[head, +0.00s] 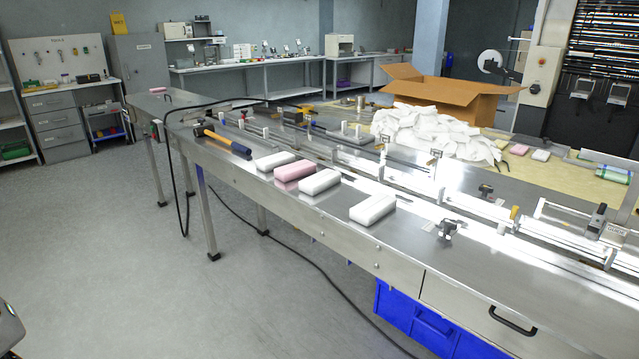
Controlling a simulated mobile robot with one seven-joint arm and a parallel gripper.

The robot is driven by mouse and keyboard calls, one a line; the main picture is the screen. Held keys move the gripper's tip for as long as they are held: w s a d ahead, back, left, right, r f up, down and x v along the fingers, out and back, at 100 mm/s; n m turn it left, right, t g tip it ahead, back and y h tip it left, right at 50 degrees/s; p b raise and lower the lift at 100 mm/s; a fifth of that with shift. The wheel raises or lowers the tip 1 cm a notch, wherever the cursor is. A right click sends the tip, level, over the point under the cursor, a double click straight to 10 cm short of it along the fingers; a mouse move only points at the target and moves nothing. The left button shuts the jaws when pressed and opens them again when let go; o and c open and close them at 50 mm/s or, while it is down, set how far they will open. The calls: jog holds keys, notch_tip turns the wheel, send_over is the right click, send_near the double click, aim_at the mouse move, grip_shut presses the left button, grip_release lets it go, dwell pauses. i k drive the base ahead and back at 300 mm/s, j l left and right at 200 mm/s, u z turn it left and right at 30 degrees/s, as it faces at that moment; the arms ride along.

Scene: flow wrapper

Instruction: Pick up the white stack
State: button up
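White block-like stacks lie on the front edge of the steel table (300,222). The nearest white stack (373,209) lies apart from the others, to the right. A second white stack (320,183) lies just right of a pink stack (296,170), and a third white stack (274,161) lies on the pink one's left. I cannot tell which white stack the task means. My gripper is not in view, and nothing touches these stacks.
A hammer (222,141) lies left of the stacks. A white crumpled heap (435,130) and a cardboard box (450,92) stand farther back. The floor (140,250) left of the table is mostly clear; a cable crosses it.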

aim_at(317, 184)
jog(key=i+l+u, duration=0.15)
jog(key=i, duration=0.4)
jog(key=i+l+u, duration=0.1)
jog(key=i+l, duration=0.3)
jog(key=i+l+u, duration=0.15)
jog(key=i+l, duration=0.2)
jog(key=i, duration=0.25)
